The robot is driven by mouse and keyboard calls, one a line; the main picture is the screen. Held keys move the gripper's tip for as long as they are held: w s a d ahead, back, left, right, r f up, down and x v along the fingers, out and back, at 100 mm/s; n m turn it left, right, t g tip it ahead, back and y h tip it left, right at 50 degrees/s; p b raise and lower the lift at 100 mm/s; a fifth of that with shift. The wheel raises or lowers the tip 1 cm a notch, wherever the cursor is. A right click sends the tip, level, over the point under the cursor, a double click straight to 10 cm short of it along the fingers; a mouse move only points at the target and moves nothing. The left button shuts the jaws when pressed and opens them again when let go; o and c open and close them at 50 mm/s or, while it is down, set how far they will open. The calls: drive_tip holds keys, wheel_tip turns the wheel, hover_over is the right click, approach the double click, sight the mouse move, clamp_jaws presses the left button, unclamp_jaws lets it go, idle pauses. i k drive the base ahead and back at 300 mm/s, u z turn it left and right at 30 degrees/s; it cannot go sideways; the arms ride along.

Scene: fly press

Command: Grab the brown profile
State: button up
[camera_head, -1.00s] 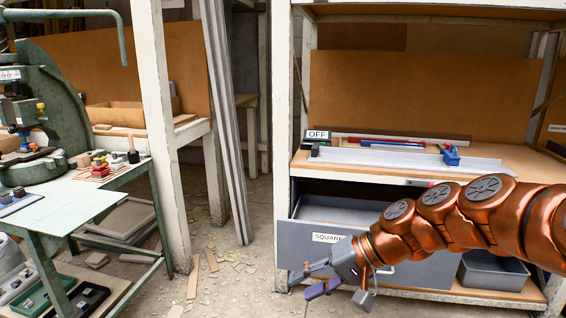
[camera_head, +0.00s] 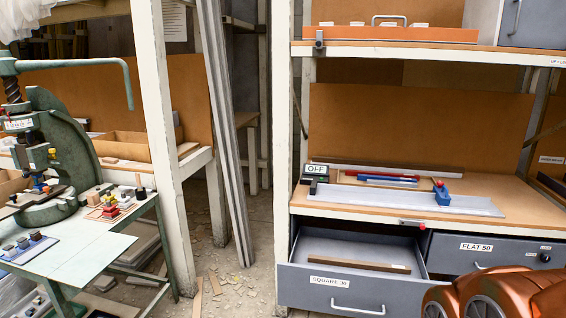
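A long brown profile (camera_head: 360,263) lies flat inside the open grey drawer (camera_head: 297,277) labelled SQUARE 30, under the workbench. It runs roughly left to right, slightly slanted, with a small light mark near its right end. My gripper is outside the picture, so its fingers and anything in them cannot be seen. Only orange links of my arm show at the bottom right corner, to the right of the drawer front.
A shut drawer labelled FLAT 50 (camera_head: 485,249) sits to the right. The bench top (camera_head: 520,190) holds a metal plate (camera_head: 400,197), a blue clamp-like part (camera_head: 441,193) and an OFF display (camera_head: 316,169). A white post (camera_head: 283,120) stands left of the drawer. A green press (camera_head: 55,150) stands far left.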

sight(313, 259)
drive_tip(key=u, duration=0.55)
drive_tip(key=i, duration=1.2)
drive_tip(key=z, duration=0.65)
drive_tip(key=i, duration=0.85)
drive_tip(key=z, duration=0.8)
